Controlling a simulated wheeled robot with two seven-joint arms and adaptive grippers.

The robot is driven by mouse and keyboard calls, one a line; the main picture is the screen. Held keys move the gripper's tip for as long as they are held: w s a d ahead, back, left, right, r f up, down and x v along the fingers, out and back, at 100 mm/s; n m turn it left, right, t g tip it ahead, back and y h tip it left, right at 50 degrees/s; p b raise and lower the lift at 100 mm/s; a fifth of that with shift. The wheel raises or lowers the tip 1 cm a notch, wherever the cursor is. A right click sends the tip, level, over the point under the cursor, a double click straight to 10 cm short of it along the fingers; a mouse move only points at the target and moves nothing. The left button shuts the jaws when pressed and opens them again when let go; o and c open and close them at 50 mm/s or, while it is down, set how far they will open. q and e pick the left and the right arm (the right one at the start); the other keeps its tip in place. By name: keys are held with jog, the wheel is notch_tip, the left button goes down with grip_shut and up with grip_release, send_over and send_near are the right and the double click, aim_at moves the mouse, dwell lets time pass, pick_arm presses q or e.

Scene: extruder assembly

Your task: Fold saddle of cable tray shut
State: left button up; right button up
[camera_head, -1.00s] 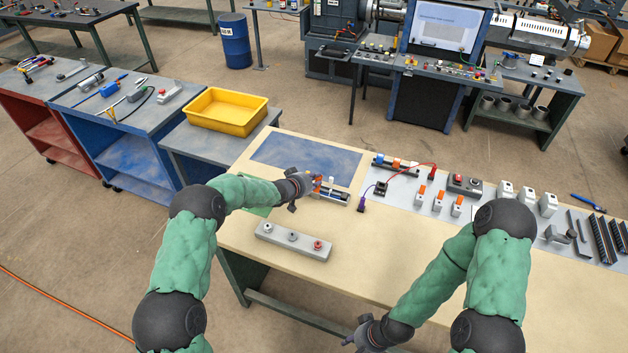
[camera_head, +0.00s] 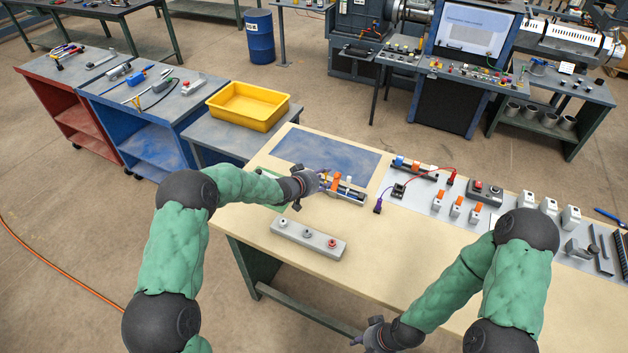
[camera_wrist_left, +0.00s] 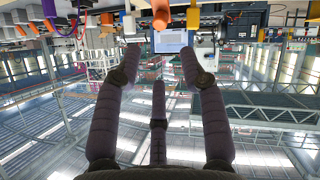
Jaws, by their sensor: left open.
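The cable tray (camera_head: 350,195) is a short dark-and-grey strip on the bench, with small orange and white parts standing on it. My left gripper (camera_head: 323,182) is open and empty, just left of this end. In the left wrist view an orange part (camera_wrist_left: 160,12) is beyond the spread fingers, beside a white part (camera_wrist_left: 129,25) and a yellow part (camera_wrist_left: 193,16). My right gripper (camera_head: 358,338) hangs low in front of the bench's front edge; its fingers are unclear.
A grey box with round buttons (camera_head: 308,238) lies nearer the front edge. A blue mat (camera_head: 325,158) lies behind the tray. A purple-tipped connector (camera_head: 378,206) is just right of the tray. More parts lie on the grey panel (camera_head: 425,198). The front bench surface is mostly clear.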

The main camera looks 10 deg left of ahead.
pick_arm(q)
jog(key=shift+v, duration=2.7)
